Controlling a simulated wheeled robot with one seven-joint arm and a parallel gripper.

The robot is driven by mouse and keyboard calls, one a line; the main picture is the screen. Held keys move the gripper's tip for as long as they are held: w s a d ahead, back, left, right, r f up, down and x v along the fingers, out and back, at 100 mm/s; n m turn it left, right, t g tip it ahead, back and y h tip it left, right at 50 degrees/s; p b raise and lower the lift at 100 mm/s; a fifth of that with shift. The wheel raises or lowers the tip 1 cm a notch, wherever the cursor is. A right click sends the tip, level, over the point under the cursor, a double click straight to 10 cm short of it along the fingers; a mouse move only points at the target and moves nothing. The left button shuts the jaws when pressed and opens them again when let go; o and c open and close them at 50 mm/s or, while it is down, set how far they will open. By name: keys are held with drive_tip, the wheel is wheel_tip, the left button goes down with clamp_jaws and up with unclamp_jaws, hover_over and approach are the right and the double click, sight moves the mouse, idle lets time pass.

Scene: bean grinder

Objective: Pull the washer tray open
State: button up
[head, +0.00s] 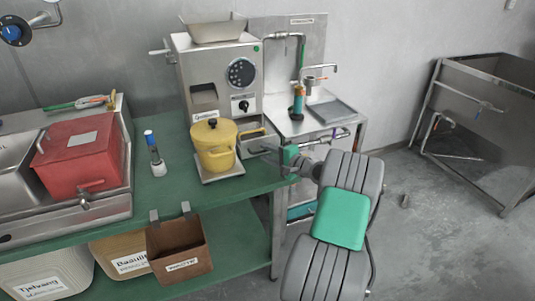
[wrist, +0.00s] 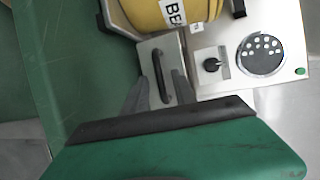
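A metal tray front with a dark bar handle (wrist: 161,76) sits low on the steel grinder. I take it for the washer tray (wrist: 146,55); no label on it can be read. In the head view the tray front (head: 250,135) shows just right of the yellow pot. My gripper (wrist: 160,84) is open, with one grey finger on each side of the handle and a gap visible between them. In the head view my gripper (head: 260,149) reaches in from the right, close to the tray front. Whether the fingers touch the handle cannot be told.
The yellow pot (head: 214,146) stands on a plate right beside the tray, close to my gripper. The grinder (head: 220,72) rises behind it. A steel sink stand (head: 315,119) with taps is to the right.

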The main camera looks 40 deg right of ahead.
drive_tip(key=v, duration=0.8)
drive_tip(key=shift+w, duration=0.1)
drive_tip(key=w+a+r+n+g+p, duration=0.1)
drive_tip(key=a+r+n+g+p, duration=0.2)
drive_tip(key=a, duration=0.6)
drive_tip(key=a+r+n+g+y, duration=0.15)
drive_tip(key=a+n, duration=0.25)
drive_tip(key=a, duration=0.5)
drive_tip(key=w+a+r+n+g+p, duration=0.15)
drive_tip(key=a+n+g, duration=0.25)
drive_tip(key=a, duration=0.6)
drive_tip(key=s+a+r+n+g+h+p, duration=0.1)
drive_tip(key=s+a, duration=0.4)
drive_tip(key=s, duration=0.5)
drive_tip(key=s+a+r+n+g+h+p, duration=0.1)
drive_tip(key=s+a+n, duration=0.4)
drive_tip(key=s, duration=0.5)
drive_tip(key=shift+n+g+h+p, duration=0.4)
drive_tip(key=shift+g+h+p, duration=0.35)
drive_tip(key=shift+g, duration=0.3)
